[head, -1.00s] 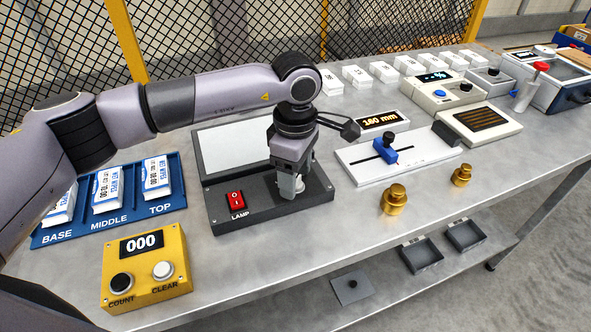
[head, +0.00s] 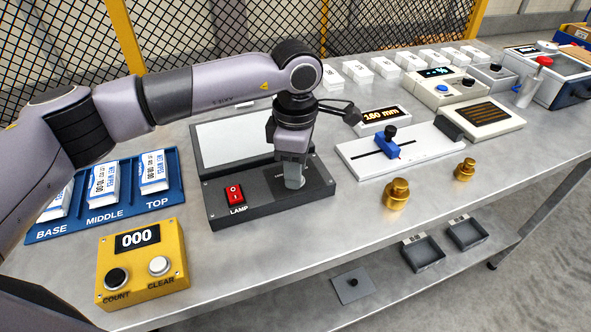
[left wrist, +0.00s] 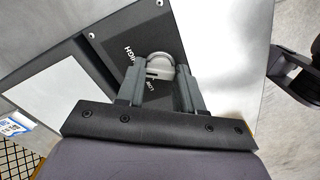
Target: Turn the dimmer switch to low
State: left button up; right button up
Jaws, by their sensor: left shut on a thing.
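The dimmer is a dark grey box (head: 235,213) with a red rocker switch marked LAMP (head: 234,194) and a pale panel (head: 222,144) standing at its back. Its round pale grey knob (left wrist: 160,65) shows in the left wrist view, with the words HIGH and LOW printed beside it. My left gripper (head: 294,182) points down at the right part of the box and hides the knob in the head view. In the left wrist view its two fingers (left wrist: 158,72) are shut on the knob, one on each side. My right gripper is not in view.
A yellow counter box (head: 140,265) and a blue tray of packets (head: 175,190) stand to the left. A white slider board (head: 425,145) and brass weights (head: 396,194) are to the right. A wire mesh fence (head: 200,40) runs behind the table.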

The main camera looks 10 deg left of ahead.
pick_arm(q)
jog(key=n+b, duration=0.2)
jog(key=n, duration=0.1)
jog(key=shift+f+n, duration=0.15)
jog(key=shift+n, duration=0.25)
jog(key=n+b, duration=0.2)
jog(key=n, duration=0.2)
jog(key=shift+n, duration=0.3)
jog(key=n+b, duration=0.2)
jog(key=n, duration=0.3)
jog(key=shift+n, duration=1)
jog(key=shift+r, duration=0.2)
jog(key=o, duration=1)
jog(key=shift+b, duration=0.3)
jog(key=shift+o, duration=0.2)
notch_tip(320, 180, up, 6)
jog(key=shift+r, duration=0.55)
